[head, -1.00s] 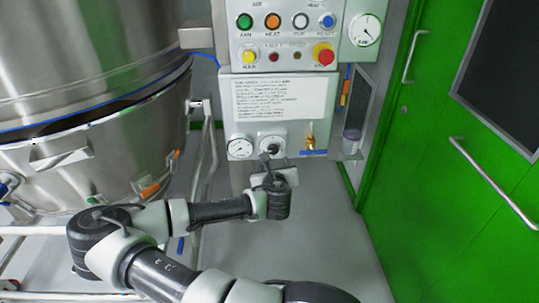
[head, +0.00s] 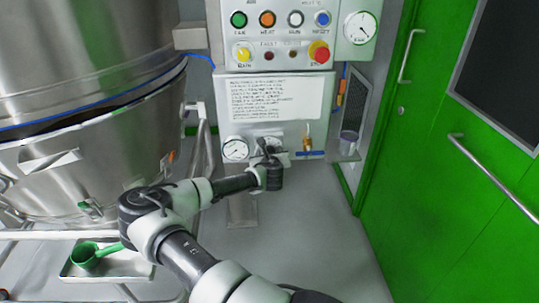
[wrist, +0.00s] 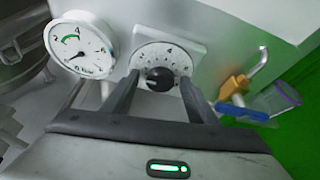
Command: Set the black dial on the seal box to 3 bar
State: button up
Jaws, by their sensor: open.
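The black dial (wrist: 160,78) sits on a round white scale plate (wrist: 160,53) on the seal box (head: 285,140). In the wrist view a 4 shows near the top of the scale, and the knob's light mark appears to be on its left; the exact setting is too small to read. My gripper (wrist: 157,92) is open, with one finger to either side of the knob in the picture. I cannot tell whether they touch it. In the head view my gripper (head: 266,157) is in front of the dial and hides much of it.
A white gauge (wrist: 80,47) is left of the dial. A brass valve with a blue handle (wrist: 242,112) is to its right. The button panel (head: 283,35) is above, a steel vessel (head: 90,110) on the left, and a green door (head: 440,190) on the right.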

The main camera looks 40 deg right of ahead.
jog(key=c, duration=1.1)
jog(key=shift+o, duration=0.2)
jog(key=shift+d+r+m+y+p, duration=0.15)
jog(key=shift+m+y+p, duration=0.35)
jog(key=shift+m, duration=0.3)
jog(key=shift+s+m+t+y+p, duration=0.1)
jog(key=shift+m+t+y+p, duration=0.45)
jog(key=shift+m, duration=0.65)
jog(key=m+t+y, duration=0.1)
jog(key=m, duration=0.1)
jog(key=m+t+y+b, duration=0.1)
jog(key=m, duration=0.1)
jog(key=shift+d+f+t, duration=0.1)
jog(key=shift+f+t, duration=0.15)
jog(key=shift+f, duration=0.05)
